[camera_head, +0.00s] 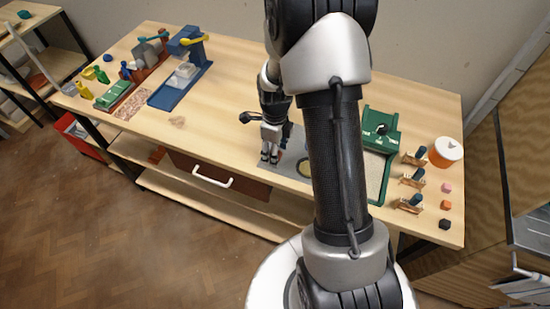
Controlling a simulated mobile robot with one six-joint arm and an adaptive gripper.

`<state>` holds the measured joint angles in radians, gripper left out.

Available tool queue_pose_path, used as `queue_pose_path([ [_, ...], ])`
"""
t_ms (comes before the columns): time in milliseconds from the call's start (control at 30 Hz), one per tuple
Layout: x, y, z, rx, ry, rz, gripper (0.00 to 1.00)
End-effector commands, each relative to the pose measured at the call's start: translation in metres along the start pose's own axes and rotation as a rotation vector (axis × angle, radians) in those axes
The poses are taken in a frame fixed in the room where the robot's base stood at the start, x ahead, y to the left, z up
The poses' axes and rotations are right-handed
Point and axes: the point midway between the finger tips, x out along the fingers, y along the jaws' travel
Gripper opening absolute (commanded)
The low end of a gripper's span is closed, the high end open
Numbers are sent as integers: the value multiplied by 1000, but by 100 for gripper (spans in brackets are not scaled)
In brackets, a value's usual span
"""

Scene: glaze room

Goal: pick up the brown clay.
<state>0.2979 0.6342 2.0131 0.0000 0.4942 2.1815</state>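Small lumps stand in a column near the right end of the wooden table: a pink one (447,187), an orange-brown one (445,205) and a very dark one (445,224). The orange-brown lump looks closest to brown clay, but I cannot tell for sure at this size. My gripper (269,158) points down over the grey board at the table's middle, well left of the lumps. Its two dark fingertips look apart, with nothing visible between them. My arm hides part of the board.
A green tray-like fixture (380,128), several small wooden stands (412,181) and a white-and-orange tub (446,152) are near the lumps. Blue equipment (180,88) and a green block (114,95) stand at the left. Bare tabletop (225,85) lies between.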

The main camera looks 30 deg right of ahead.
Motion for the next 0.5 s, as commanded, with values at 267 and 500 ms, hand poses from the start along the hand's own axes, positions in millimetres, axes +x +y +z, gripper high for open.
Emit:
queue_pose_path([
  [267, 20, 0, 0, 0, -1, -1, 52],
  [500, 19, 0, 0, 0, 0, 0, 42],
])
